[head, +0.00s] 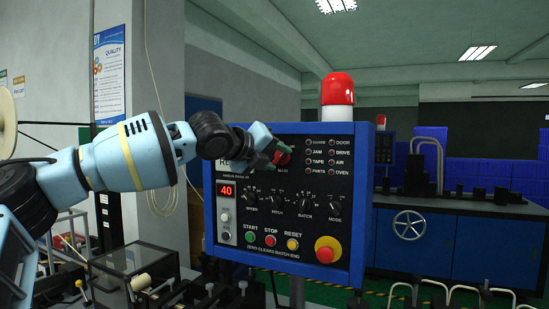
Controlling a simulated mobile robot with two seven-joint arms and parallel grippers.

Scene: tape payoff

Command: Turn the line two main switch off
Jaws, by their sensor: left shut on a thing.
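A blue control panel (360,225) with a black face stands in the middle of the head view. A red rotary switch (284,158) sits near the top of its face, left of the indicator lamps. My left gripper (277,154) reaches in from the left and is shut on the red switch. Its fingers and wrist cover part of the switch and the panel's top left, so the switch's position cannot be read clearly. My right gripper does not show.
The panel also has a display (226,191) reading 40, several black knobs, green, red and yellow buttons, and a red emergency button (328,249). A red beacon (337,90) stands on top. A clear-covered machine (135,262) is at lower left. Blue cabinets stand behind at right.

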